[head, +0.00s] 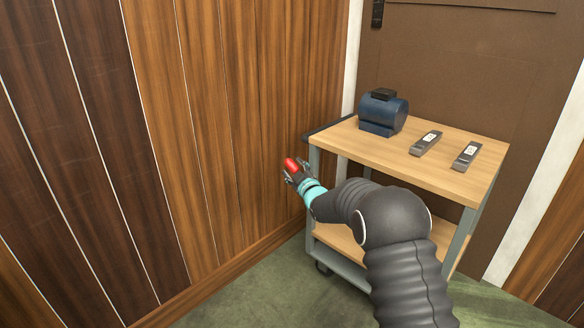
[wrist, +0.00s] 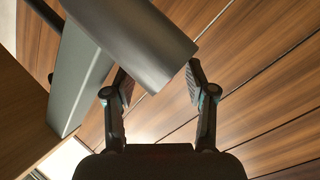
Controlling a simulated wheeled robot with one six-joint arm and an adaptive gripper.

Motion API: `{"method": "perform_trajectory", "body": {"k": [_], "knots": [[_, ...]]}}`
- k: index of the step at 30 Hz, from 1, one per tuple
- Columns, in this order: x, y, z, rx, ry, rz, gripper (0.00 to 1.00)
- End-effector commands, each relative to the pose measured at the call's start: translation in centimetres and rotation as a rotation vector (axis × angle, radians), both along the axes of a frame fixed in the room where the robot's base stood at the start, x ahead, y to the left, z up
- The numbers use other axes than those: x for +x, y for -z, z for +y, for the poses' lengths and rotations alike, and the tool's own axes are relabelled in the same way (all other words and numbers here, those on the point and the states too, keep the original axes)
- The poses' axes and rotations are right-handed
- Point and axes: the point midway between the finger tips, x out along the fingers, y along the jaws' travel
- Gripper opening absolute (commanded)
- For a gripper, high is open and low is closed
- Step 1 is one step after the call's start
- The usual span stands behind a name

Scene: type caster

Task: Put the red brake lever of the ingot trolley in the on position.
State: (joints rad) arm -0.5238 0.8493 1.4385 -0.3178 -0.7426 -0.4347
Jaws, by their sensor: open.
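The ingot trolley (head: 415,172) has a wooden top and grey-green legs, and it stands by the panelled wall. My gripper (head: 292,172) is at its left end, low beside the dark end handle (head: 328,129). A short red piece (head: 291,164) shows at my fingers; I cannot tell whether it is the brake lever's grip. In the wrist view my gripper (wrist: 163,88) is open, and its fingers stand apart with nothing clamped. A thick grey bar (wrist: 140,40) crosses close above and partly in front of the left finger. The lever's pivot is not visible.
A blue machine-like block (head: 381,112) and two grey ingot-like pieces, (head: 426,143) and (head: 466,154), lie on the trolley top. The wooden wall (head: 235,120) is close on the left. A brown door (head: 455,70) is behind. Green floor (head: 250,300) is open in front.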

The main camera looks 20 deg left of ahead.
Motion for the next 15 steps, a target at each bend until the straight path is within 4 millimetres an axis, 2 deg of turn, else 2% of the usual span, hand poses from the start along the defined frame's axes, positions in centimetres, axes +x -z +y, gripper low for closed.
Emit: {"method": "perform_trajectory", "body": {"k": [6,15], "knots": [[1.3,0.0,1.2,-0.001,0.0,-0.001,0.56],[1.6,0.0,1.4,0.0,0.0,0.0,0.56]]}}
